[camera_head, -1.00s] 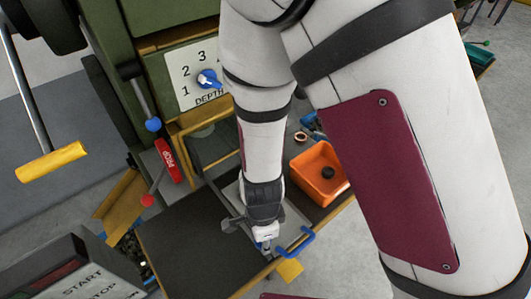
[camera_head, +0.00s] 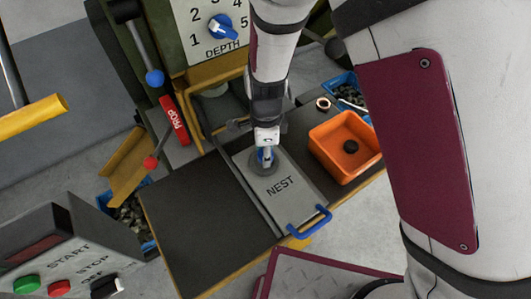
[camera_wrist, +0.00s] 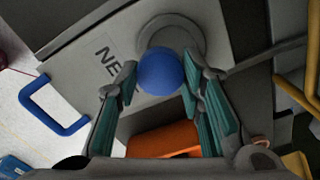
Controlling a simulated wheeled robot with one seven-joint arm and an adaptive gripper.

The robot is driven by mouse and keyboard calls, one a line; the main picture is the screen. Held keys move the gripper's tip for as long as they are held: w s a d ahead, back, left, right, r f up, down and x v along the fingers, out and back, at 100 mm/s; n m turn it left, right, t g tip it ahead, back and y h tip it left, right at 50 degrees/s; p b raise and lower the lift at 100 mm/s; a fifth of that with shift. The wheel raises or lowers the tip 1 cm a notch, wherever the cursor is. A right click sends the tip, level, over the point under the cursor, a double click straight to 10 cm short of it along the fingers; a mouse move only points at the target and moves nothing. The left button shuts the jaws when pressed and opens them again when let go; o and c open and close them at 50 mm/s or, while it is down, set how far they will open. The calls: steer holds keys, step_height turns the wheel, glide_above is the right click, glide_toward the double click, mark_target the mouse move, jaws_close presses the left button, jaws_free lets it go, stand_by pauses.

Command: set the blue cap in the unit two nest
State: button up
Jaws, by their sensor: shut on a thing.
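The blue cap (camera_wrist: 160,72) is a round, smooth blue piece between my fingertips in the wrist view. It shows small and partly covered under my gripper (camera_head: 265,153) in the head view. My gripper (camera_wrist: 157,85) is shut on the cap. The nest is a round grey seat (camera_head: 258,170) on a grey sliding plate (camera_head: 300,197) marked NEST, with a blue handle (camera_head: 310,222). In the wrist view the seat (camera_wrist: 172,28) shows just beyond the cap. I cannot tell whether the cap touches it. The unit number is not readable.
The dark bench top (camera_head: 200,215) is bare.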

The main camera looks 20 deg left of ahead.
steer(key=shift+w+a, duration=0.2)
steer(key=shift+w, duration=0.1)
steer(key=f+b, duration=0.1)
steer(key=b, duration=0.1)
steer(key=w+f+b, duration=0.1)
steer(key=f, duration=0.1)
steer(key=shift+a+b, duration=0.2)
steer(key=shift+b, duration=0.2)
steer(key=shift+s+f+b, duration=0.15)
steer(key=shift+f+b, duration=0.15)
steer(key=shift+f, duration=0.1)
steer(key=shift+s+d+f, duration=0.1)
steer(key=shift+s+f, duration=0.05)
steer(key=shift+f, duration=0.4)
steer(key=o, duration=1.1)
steer(key=shift+f, duration=0.15)
